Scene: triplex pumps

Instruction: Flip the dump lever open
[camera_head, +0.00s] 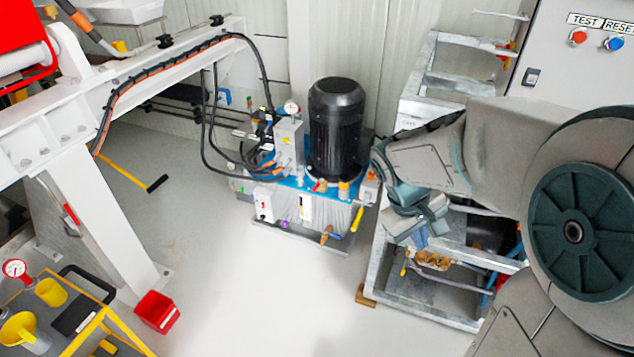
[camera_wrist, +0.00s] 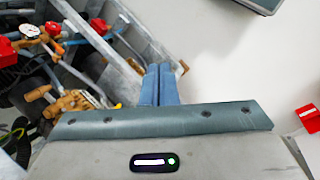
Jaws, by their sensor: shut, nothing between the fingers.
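My gripper (camera_head: 420,240) hangs over the left side of a grey metal frame (camera_head: 425,297) that holds pump parts. In the wrist view its two blue fingers (camera_wrist: 160,85) are pressed together, with nothing between them. I cannot tell for sure which part is the dump lever. Red handles (camera_wrist: 30,30) sit by a pressure gauge (camera_wrist: 29,30) and brass fittings (camera_wrist: 65,101) at the left of the wrist view, apart from the fingers. My arm hides part of the frame in the head view.
A power unit with a black motor (camera_head: 336,128) and a yellow handle (camera_head: 357,218) stands left of the frame. A control cabinet (camera_head: 560,50) is at top right. A red bin (camera_head: 157,311) and a yellow cart (camera_head: 115,325) are at lower left. The middle floor is clear.

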